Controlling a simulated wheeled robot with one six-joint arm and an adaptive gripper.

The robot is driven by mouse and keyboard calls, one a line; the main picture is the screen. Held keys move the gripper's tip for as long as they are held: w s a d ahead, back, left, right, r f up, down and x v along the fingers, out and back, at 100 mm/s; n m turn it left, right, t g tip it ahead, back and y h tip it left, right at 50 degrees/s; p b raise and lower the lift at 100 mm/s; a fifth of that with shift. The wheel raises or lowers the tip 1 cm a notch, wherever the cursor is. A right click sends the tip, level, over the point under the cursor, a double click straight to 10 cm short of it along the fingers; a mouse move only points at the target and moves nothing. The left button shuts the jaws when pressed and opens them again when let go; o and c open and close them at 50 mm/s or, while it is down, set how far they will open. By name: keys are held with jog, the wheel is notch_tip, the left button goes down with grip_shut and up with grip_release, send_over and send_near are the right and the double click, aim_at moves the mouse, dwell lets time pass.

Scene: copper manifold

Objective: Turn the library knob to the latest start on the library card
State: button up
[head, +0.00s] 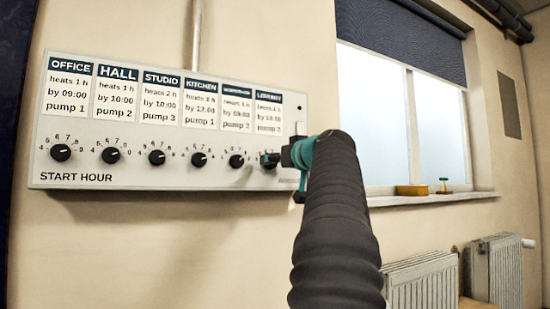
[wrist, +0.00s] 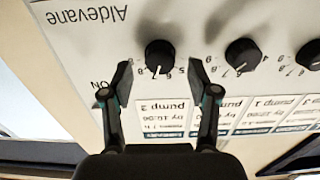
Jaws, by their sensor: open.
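The library knob (wrist: 160,55) is a black round knob at the right end of the panel's knob row. The upside-down wrist view shows it between the open fingers of my gripper (wrist: 160,70), with a gap on both sides. Its white pointer mark faces the cards; its exact number is too small to tell. In the head view my gripper (head: 270,159) is at this knob and partly hides it. The library card (head: 269,110) hangs above the knob. It reads "pump 2" and seems to say "by 10:00"; its heating hours are blurred.
The grey panel (head: 120,178) on the wall has several other cards and knobs, with the kitchen knob (head: 199,160) further left. A neighbouring knob (wrist: 242,56) is beside my finger in the wrist view. An "ON" label (wrist: 101,84) is near the other finger. A window sill (head: 430,199) is at right.

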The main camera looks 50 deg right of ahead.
jog(key=shift+x, duration=0.8)
jog(key=shift+c, duration=0.2)
jog(key=c, duration=1.1)
jog(key=shift+m, duration=0.4)
jog(key=m+p, duration=0.2)
jog(key=m, duration=0.3)
jog(key=m+p, duration=0.1)
jog(key=m, duration=0.4)
jog(key=shift+s+d+f+m+p, duration=0.1)
jog(key=shift+d+m+p, duration=0.05)
jog(key=shift+m+p, duration=0.25)
jog(key=shift+m, duration=0.3)
